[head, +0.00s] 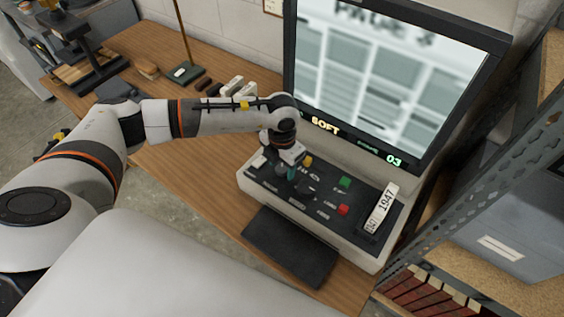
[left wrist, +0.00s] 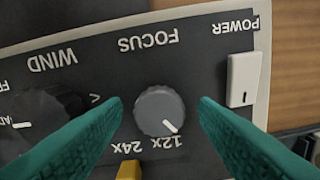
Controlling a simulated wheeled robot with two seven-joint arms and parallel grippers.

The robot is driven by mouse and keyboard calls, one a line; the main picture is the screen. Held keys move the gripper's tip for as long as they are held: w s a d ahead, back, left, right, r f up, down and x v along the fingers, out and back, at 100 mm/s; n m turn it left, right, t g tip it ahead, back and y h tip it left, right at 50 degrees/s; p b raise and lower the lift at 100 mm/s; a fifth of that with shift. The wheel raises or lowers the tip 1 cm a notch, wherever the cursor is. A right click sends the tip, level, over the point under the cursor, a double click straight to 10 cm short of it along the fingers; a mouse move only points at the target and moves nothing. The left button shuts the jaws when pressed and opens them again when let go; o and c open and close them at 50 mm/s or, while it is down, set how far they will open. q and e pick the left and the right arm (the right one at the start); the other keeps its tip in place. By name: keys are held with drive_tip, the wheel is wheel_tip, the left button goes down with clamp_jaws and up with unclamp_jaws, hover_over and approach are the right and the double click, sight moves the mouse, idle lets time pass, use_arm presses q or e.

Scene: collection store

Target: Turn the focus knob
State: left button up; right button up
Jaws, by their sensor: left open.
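The focus knob (left wrist: 159,111) is a small round grey dial with a white pointer line, under the upside-down label FOCUS in the left wrist view. My left gripper (left wrist: 160,104) is open, with one teal finger on each side of the knob and a gap to it on both sides. In the head view the left gripper (head: 291,173) points down over the left part of the control panel (head: 325,205) and hides the knob. The screen (head: 395,75) above shows a blurred page, with SOFT and 03 lit below it. My right gripper is not in view.
The white power switch (left wrist: 243,79) and the larger black wind knob (left wrist: 40,118) flank the focus knob. Green (head: 345,182) and red (head: 343,210) buttons and a box labelled 1947 (head: 382,208) are farther right. A metal shelf (head: 470,150) stands at right.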

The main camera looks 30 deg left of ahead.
use_arm(q)
drive_tip(key=shift+c, duration=0.4)
drive_tip(key=c, duration=0.9)
drive_tip(key=shift+f+n+b, duration=0.1)
drive_tip(key=shift+n+b, duration=0.4)
drive_tip(key=shift+n, duration=0.3)
drive_tip(key=n, duration=0.2)
drive_tip(key=shift+n+b, duration=0.3)
drive_tip(key=shift+b, duration=0.05)
drive_tip(key=shift+r, duration=0.2)
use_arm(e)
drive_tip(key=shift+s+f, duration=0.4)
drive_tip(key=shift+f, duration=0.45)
use_arm(q)
drive_tip(key=o, duration=1)
